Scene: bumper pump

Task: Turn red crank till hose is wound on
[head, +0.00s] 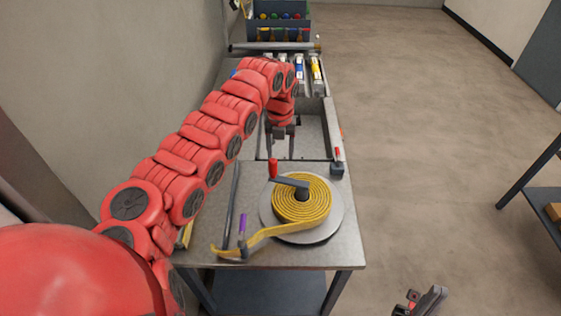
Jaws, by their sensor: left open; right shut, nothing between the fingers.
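The yellow hose (312,213) lies in a flat coil on a round grey reel (335,218) on the metal table. Its loose end runs off to the lower left of the reel. The red crank (273,168) stands upright at the end of a dark arm that reaches from the reel's hub to the upper left. My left gripper (281,154) points down beyond the crank, over the edge of the sunken bay. It is open and looks empty, apart from the crank. My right gripper (425,301) is low at the bottom edge, right of the table, shut and empty.
A purple-handled tool (242,226) and a dark bar (231,210) lie left of the reel. A small red lever on a dark block (337,164) stands at the table's right edge. Bins (281,22) stand at the back. Open floor lies to the right.

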